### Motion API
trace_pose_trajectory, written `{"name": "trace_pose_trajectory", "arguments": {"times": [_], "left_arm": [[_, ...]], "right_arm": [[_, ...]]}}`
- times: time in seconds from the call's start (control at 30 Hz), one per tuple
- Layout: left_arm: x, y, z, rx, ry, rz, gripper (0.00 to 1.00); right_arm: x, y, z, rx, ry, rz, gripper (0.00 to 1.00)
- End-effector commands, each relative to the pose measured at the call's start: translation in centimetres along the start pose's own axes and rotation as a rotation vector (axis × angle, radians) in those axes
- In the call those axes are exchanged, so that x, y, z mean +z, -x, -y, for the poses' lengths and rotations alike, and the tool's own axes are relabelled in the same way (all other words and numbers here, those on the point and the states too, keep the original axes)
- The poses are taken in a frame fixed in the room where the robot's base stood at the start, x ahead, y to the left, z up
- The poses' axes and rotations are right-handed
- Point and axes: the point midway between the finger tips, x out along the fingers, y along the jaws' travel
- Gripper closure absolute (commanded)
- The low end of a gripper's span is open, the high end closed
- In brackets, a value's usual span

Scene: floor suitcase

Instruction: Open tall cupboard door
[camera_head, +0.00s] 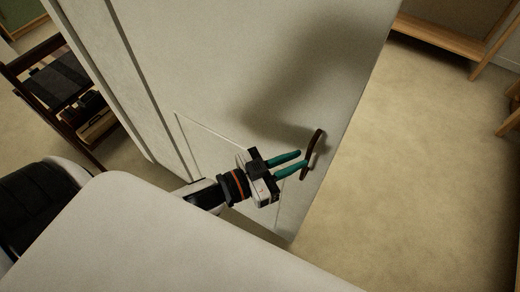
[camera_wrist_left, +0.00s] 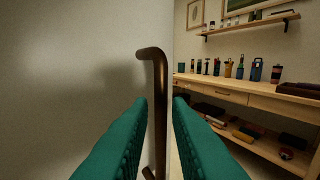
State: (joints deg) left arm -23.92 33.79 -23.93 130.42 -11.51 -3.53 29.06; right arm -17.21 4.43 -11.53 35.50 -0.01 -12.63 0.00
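The tall cupboard door (camera_head: 270,60) is a pale, flat panel. Its dark brown bar handle (camera_head: 317,143) sits near the door's right edge. My left gripper (camera_head: 302,159) has teal fingers that point at the handle and stand apart. In the left wrist view, the bent metal handle (camera_wrist_left: 152,53) runs upright and its lower part lies between the two open fingers (camera_wrist_left: 160,108). I see a gap on either side of the bar, so the fingers do not appear to clamp it. My right gripper is in neither view.
A dark wooden rack (camera_head: 60,90) stands at the far left. A wooden shelf unit (camera_head: 440,35) stands at the upper right. Beige floor (camera_head: 410,170) right of the door is open. The left wrist view shows a workbench (camera_wrist_left: 240,95) with tools beyond the door's edge.

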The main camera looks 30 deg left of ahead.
Motion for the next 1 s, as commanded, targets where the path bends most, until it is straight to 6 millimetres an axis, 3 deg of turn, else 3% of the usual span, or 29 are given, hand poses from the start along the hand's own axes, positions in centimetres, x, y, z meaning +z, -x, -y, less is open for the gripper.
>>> {"name": "trace_pose_trajectory", "arguments": {"times": [0.2,0.4,0.6,1.0], "left_arm": [[-0.3,4.0,0.1,-0.001,0.0,-0.005,0.83],[-0.2,6.5,0.1,-0.001,0.001,-0.003,0.83],[0.0,7.7,0.0,-0.001,-0.002,0.0,0.83],[0.0,7.8,0.0,-0.001,-0.002,0.001,0.83]], "right_arm": [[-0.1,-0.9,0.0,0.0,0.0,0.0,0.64],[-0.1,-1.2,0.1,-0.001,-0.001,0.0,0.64],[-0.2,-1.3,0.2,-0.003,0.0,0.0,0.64],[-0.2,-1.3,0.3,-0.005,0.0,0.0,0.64]]}}
